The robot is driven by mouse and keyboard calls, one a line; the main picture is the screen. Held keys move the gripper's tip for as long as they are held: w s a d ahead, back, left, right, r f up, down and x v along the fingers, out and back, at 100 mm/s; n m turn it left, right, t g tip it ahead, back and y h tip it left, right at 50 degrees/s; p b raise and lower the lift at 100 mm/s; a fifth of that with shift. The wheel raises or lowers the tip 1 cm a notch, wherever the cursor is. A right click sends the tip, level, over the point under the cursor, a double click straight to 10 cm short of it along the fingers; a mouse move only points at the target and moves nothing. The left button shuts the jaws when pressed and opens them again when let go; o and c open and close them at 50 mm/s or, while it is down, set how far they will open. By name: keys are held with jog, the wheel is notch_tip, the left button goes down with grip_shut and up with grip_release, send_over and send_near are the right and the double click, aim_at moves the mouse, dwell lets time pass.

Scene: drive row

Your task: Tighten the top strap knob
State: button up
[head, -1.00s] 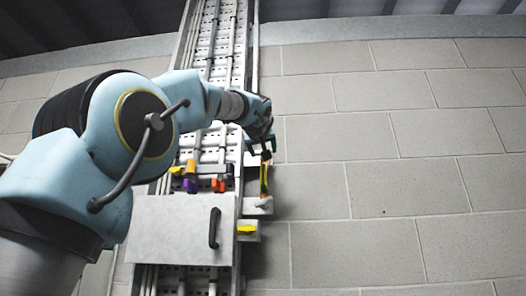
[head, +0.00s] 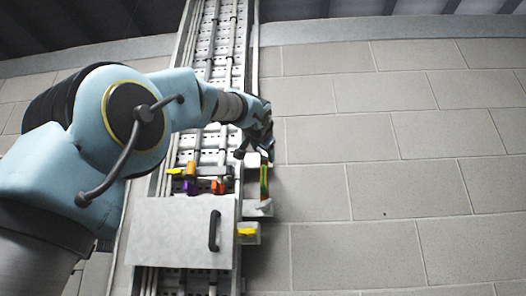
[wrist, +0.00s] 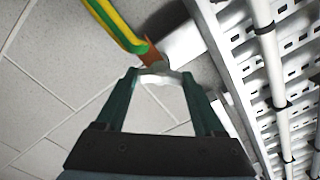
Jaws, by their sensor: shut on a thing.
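A green-and-yellow strap (head: 264,182) hangs at the right side of the cable ladder in the head view. In the wrist view its end (wrist: 115,22) runs to a copper-coloured lug (wrist: 152,55). My gripper (wrist: 160,76) is shut on a pale grey knob (wrist: 158,73) at that lug. The fingers stand on either side of the knob and cover part of it. In the head view my gripper (head: 256,153) is at the strap's upper end, and the knob cannot be made out there.
A grey box with a black handle (head: 214,230) is on the ladder below. Yellow, purple and orange parts (head: 218,187) sit left of the strap. A yellow part (head: 246,232) is below it. White conduits (wrist: 268,60) run close on the right. The block wall (head: 400,170) is bare.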

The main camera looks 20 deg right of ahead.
jog(key=shift+f+m, duration=0.1)
jog(key=shift+m, duration=0.7)
jog(key=o, duration=1.4)
jog(key=b+v, duration=0.5)
jog(key=v, duration=0.5)
jog(key=shift+s+a, duration=0.15)
jog(key=shift+s, duration=0.25)
